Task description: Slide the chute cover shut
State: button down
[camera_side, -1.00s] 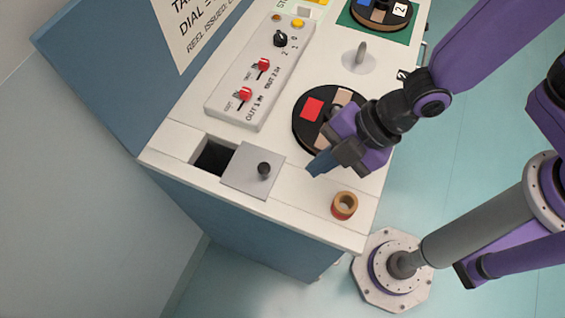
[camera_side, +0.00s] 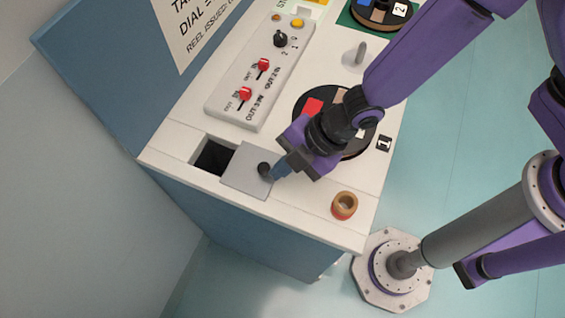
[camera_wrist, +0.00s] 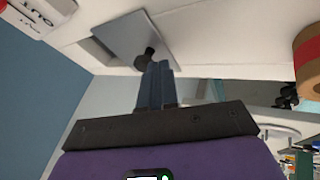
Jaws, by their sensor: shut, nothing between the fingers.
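The chute cover (camera_side: 243,179) is a grey square plate with a black knob (camera_side: 264,168), lying on the white counter top. The dark chute opening (camera_side: 213,157) shows uncovered to the left of the plate. My gripper (camera_side: 274,175) is shut and empty, its blue fingertips just right of the knob, touching it or very near. In the wrist view the shut fingers (camera_wrist: 157,70) point at the knob (camera_wrist: 146,55), with the cover (camera_wrist: 130,38) behind it; whether they touch is hard to tell.
A tan and red ring (camera_side: 344,205) stands at the counter's front right. A black reel (camera_side: 362,142) sits behind my gripper, partly hidden by it. The switch panel (camera_side: 245,92) with red levers is further back left. A grey spindle post (camera_side: 361,52) stands further back.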

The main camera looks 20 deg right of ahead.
aim_at(253, 170)
jog(key=shift+w+a, duration=3.5)
jog(key=shift+w, duration=0.05)
jog(key=shift+s+d+r, duration=0.2)
jog(key=shift+s+d, duration=0.4)
jog(key=shift+s, duration=0.2)
jog(key=shift+s+d+r, duration=0.15)
jog(key=shift+s+d, duration=0.4)
jog(key=shift+s, duration=0.2)
jog(key=v, duration=1)
jog(key=shift+s, duration=0.15)
jog(key=shift+d, duration=0.1)
